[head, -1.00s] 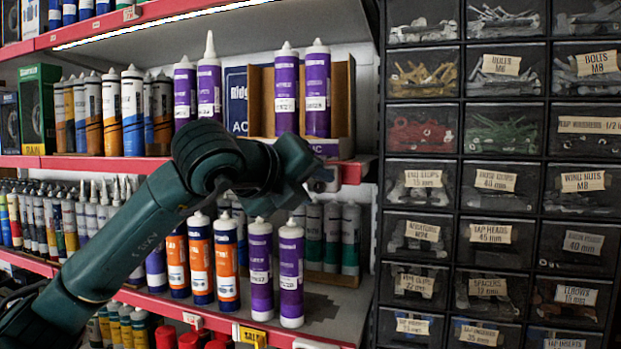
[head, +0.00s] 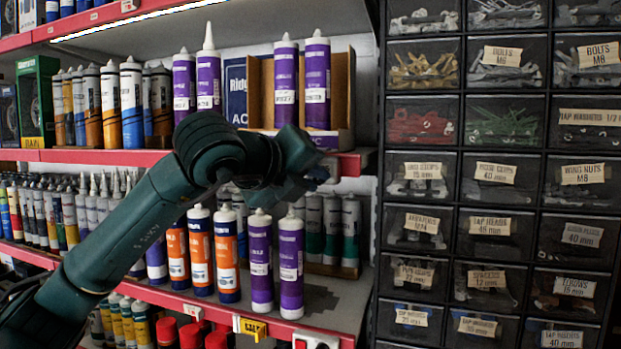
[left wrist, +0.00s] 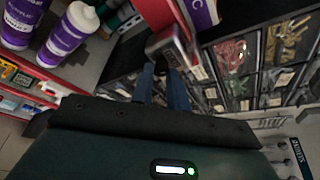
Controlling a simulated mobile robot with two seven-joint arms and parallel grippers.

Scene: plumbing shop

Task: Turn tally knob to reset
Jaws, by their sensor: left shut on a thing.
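The tally counter is a small grey metal box (left wrist: 168,40) on the red shelf edge in the left wrist view. Its knob is on the side facing me, mostly hidden between the fingertips. My left gripper (left wrist: 168,72) has its two blue fingers shut on the knob. In the head view, my left gripper (head: 318,178) reaches the right end of the middle shelf edge, and a small pale part of the counter (head: 333,167) shows beside it. The knob's angle and the counter's reading cannot be made out. My right gripper is not in view.
Shelves of sealant tubes stand behind and below my arm. Purple tubes (head: 290,265) stand on the lower shelf just under the gripper. A dark cabinet of labelled drawers (head: 497,170) fills the right side.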

